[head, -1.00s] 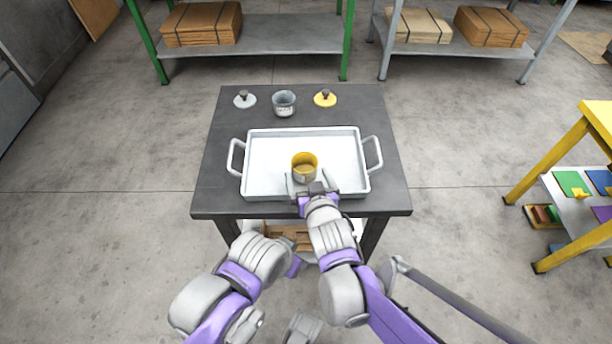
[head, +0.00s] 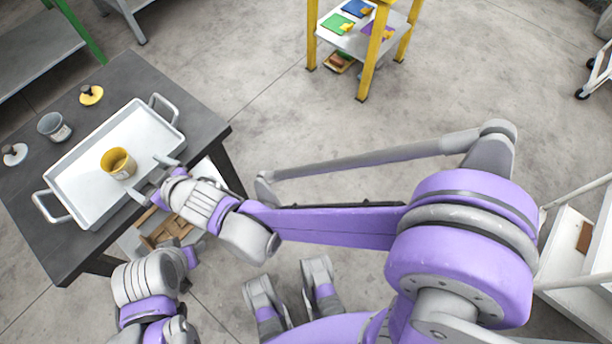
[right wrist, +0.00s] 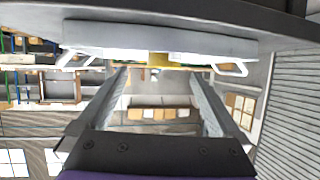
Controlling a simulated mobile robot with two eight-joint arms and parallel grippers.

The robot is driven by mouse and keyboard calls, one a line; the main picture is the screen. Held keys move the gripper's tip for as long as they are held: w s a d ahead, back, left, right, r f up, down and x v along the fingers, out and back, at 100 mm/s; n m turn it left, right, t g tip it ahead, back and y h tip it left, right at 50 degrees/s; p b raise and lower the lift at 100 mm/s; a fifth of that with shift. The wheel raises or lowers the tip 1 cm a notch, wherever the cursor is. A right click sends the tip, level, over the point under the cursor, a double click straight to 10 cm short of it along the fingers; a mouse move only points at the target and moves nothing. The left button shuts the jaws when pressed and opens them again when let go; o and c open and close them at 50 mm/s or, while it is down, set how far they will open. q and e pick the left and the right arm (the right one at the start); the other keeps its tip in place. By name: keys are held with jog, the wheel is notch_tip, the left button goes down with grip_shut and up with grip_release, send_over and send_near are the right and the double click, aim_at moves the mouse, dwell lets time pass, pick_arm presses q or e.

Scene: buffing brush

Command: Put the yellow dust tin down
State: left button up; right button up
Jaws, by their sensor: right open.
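The yellow dust tin (head: 118,163) stands upright on the floor of the white tray (head: 88,200), towards its near right side. The tray lies on a dark table. My right gripper (head: 151,178) is open at the tray's near edge, its two fingers spread and apart from the tin. In the right wrist view a bit of yellow tin (right wrist: 159,60) shows between the spread fingers, partly hidden by the pale tray wall (right wrist: 160,38). My left arm is at the lower left of the head view, but its gripper does not show.
On the dark table (head: 215,130), beyond the tray, are a grey tin (head: 52,128), a yellow lid (head: 91,96) and a white lid (head: 14,155). A yellow-framed rack (head: 345,40) stands at the top. A white shelf unit (head: 575,255) is at right. Open floor lies between.

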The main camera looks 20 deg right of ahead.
jog(key=s+d+f+m+g+h, duration=0.2)
jog(key=d+m+h, duration=0.3)
jog(key=d, duration=1.9)
jog(key=s+d+f+m+g+h, duration=0.1)
jog(key=s+d+f+h, duration=0.1)
jog(key=s+d, duration=0.5)
jog(key=s+d+f+m+g+h, duration=0.1)
jog(key=s+d+f+g, duration=0.1)
jog(key=s+d, duration=0.6)
jog(key=shift+s+d+m+g+h, duration=0.15)
jog(key=shift+d+m+g+h, duration=0.15)
jog(key=shift+h, duration=0.1)
